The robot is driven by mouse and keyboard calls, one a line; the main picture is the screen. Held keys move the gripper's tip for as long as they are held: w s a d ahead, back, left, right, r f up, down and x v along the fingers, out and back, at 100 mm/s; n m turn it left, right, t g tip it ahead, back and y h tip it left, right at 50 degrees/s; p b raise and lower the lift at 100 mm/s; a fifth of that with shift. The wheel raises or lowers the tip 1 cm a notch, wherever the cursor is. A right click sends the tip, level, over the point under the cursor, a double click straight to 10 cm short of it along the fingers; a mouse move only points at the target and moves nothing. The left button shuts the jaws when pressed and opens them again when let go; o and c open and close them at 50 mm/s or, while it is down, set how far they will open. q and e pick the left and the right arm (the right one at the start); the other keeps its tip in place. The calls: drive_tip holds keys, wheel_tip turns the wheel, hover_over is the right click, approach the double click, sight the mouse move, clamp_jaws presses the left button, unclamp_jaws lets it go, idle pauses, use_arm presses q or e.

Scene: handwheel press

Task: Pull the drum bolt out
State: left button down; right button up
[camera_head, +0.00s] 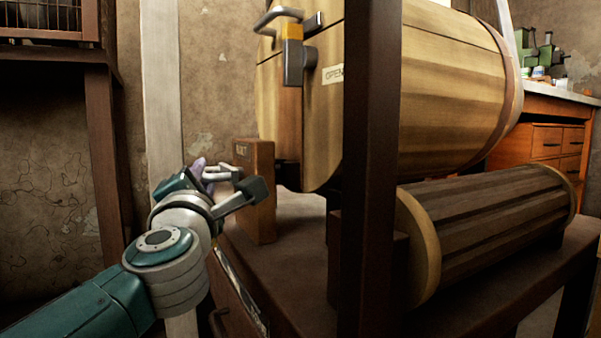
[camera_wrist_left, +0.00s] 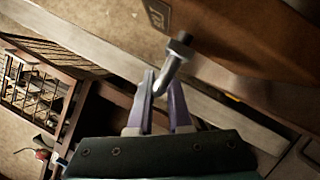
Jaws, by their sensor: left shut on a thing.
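My left gripper (camera_head: 210,178) is at the left side of a brown wooden block (camera_head: 258,200), shut on the grey metal handle of the drum bolt (camera_head: 222,170). In the left wrist view, the bent metal rod of the bolt (camera_wrist_left: 179,52) runs down between the purple fingers of my left gripper (camera_wrist_left: 163,92). The bolt's far end is hidden, so I cannot tell how deep it sits. The large wooden drum (camera_head: 300,120) is just behind the block. My right gripper is not in view.
A dark upright post (camera_head: 370,170) stands in front of the drum. A slatted wooden roller (camera_head: 490,225) lies low on the right. A latch with a grey handle and orange part (camera_head: 292,50) is on the drum's front, beside an OPEN label. A wooden drawer cabinet (camera_head: 550,140) stands behind.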

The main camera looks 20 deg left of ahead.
use_arm(q)
drive_tip(key=shift+r, duration=0.25)
idle(0.7)
drive_tip(key=s+a+p, duration=0.2)
drive_tip(key=s, duration=0.1)
drive_tip(key=shift+a, duration=0.3)
drive_tip(key=c, duration=1.2)
unclamp_jaws()
drive_tip(key=shift+f, duration=0.1)
drive_tip(key=shift+c, duration=0.2)
drive_tip(key=o, duration=0.4)
drive_tip(key=shift+s+a, duration=0.15)
drive_tip(key=shift+a, duration=0.05)
drive_tip(key=shift+c, duration=0.2)
drive_tip(key=shift+d, duration=0.1)
